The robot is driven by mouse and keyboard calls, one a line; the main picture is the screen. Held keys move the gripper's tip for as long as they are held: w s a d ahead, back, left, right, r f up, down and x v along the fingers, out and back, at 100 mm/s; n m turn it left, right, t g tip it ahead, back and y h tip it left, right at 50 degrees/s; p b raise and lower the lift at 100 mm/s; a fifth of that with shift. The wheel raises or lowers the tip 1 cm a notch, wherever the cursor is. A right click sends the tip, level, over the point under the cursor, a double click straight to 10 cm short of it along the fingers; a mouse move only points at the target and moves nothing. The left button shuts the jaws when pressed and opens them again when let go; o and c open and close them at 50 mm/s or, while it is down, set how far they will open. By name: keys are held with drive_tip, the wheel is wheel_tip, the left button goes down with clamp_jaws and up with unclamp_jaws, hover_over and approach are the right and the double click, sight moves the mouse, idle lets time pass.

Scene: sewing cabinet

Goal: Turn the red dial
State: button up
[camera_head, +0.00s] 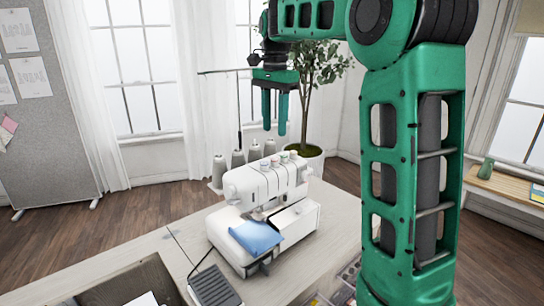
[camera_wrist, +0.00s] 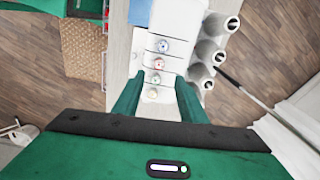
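The white sewing machine (camera_head: 262,188) stands on the table with a row of several small dials on top. The red dial (camera_wrist: 159,64) is second from the top of that row in the wrist view. In the head view it seems to be the second from the left (camera_head: 275,161), though its colour is hard to tell there. My gripper (camera_head: 274,128) is open and empty, pointing down above the machine, clear of the dials. In the wrist view my fingers (camera_wrist: 158,98) are spread on either side of the row's near end, with the red dial farther up.
Thread spools (camera_head: 238,158) stand behind the machine, with a thin thread mast (camera_head: 239,110) rising near my gripper. Blue cloth (camera_head: 256,236) lies at the machine's front. A foot pedal (camera_head: 214,287) is on the table (camera_head: 180,238). A potted plant (camera_head: 319,75) stands behind.

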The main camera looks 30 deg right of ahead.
sight(274, 159)
wheel_tip(274, 159, down, 10)
drive_tip(key=shift+r, duration=0.1)
idle(0.4)
clamp_jaws()
